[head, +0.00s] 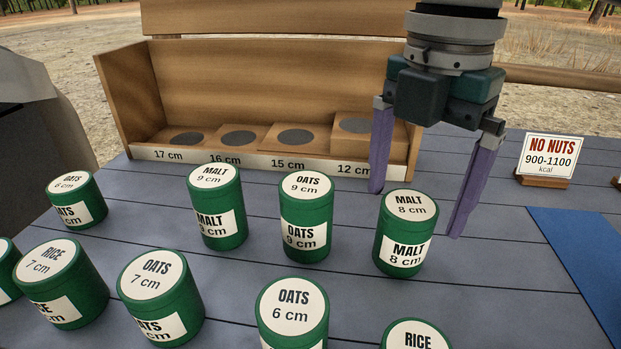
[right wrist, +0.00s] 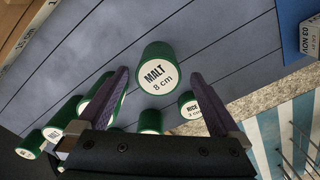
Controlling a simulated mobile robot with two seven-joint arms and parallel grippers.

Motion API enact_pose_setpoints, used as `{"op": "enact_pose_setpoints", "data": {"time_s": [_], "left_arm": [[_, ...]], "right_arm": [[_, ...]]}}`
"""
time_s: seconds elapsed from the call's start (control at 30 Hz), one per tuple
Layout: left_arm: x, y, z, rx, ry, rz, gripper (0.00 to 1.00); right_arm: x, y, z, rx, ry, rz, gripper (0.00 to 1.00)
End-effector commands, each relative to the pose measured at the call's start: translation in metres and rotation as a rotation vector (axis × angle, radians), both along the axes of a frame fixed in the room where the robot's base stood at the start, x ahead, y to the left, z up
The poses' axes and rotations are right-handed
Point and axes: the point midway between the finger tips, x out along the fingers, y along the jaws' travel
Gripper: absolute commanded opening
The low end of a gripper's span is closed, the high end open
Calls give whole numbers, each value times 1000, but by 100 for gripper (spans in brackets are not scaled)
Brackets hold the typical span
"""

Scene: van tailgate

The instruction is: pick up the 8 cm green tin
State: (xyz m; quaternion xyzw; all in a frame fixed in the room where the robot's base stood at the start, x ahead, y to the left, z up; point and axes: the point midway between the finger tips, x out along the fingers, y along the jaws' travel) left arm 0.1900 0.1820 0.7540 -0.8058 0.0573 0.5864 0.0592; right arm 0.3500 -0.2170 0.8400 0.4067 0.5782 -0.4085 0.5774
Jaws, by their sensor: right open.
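The green tin labelled MALT 8 cm (head: 405,233) stands upright on the grey plank table, right of the middle in the head view. It also shows in the right wrist view (right wrist: 158,70), its lid facing the camera. My right gripper (head: 415,212) is open and empty. It points down, with its two purple fingers above and behind the tin in the head view. In the right wrist view the tin appears between and beyond the fingertips, and no contact shows. My left gripper is not in view.
Other green tins stand close by, including OATS 9 cm (head: 306,218), MALT 9 cm (head: 217,208), OATS 6 cm (head: 293,314) and RICE (head: 415,337). A wooden rack (head: 270,100) with labelled steps stands behind.

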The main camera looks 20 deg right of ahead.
Motion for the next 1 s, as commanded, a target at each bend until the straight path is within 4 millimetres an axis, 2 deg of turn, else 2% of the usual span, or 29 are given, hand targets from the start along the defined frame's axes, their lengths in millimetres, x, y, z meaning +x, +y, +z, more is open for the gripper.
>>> {"op": "enact_pose_setpoints", "data": {"time_s": [0.03, 0.17, 0.4, 0.67, 1.0], "left_arm": [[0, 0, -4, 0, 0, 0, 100], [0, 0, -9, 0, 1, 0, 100], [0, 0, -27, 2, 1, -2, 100], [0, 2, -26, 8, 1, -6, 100], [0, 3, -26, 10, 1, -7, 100]], "right_arm": [[0, 0, -9, 1, 1, 1, 100], [0, 1, -19, 1, 0, 1, 100], [-1, 2, -57, 1, 0, 0, 100], [0, 2, -60, 1, -3, 1, 100], [0, 2, -60, 1, -3, 1, 63]]}}
